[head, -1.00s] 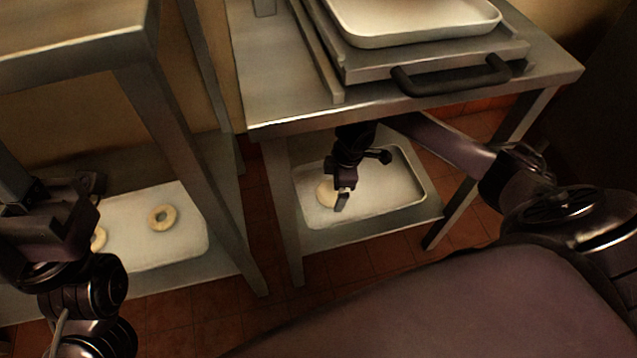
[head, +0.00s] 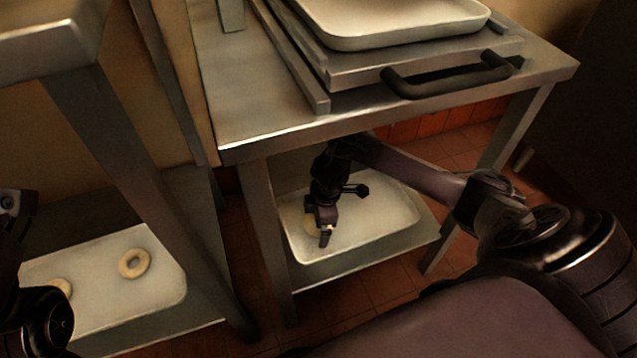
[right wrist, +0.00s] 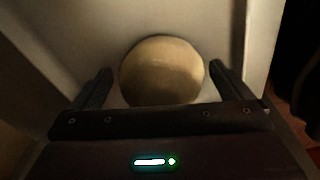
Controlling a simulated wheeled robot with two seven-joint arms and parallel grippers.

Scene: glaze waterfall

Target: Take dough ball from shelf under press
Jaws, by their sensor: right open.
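The dough ball (right wrist: 162,72) is pale, round and smooth, on the white tray (head: 385,218) on the low shelf under the press. In the right wrist view it lies between the two spread fingers of my right gripper (right wrist: 162,85), with a gap on each side. In the head view my right gripper (head: 322,234) reaches down over the tray's left part and hides most of the dough ball (head: 310,222). My left arm shows at the left edge of the head view; its fingertips are not in view.
The press table (head: 240,125) stands above the shelf, carrying a dark handle (head: 447,75) and another white tray (head: 400,38). Its legs flank the shelf opening.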

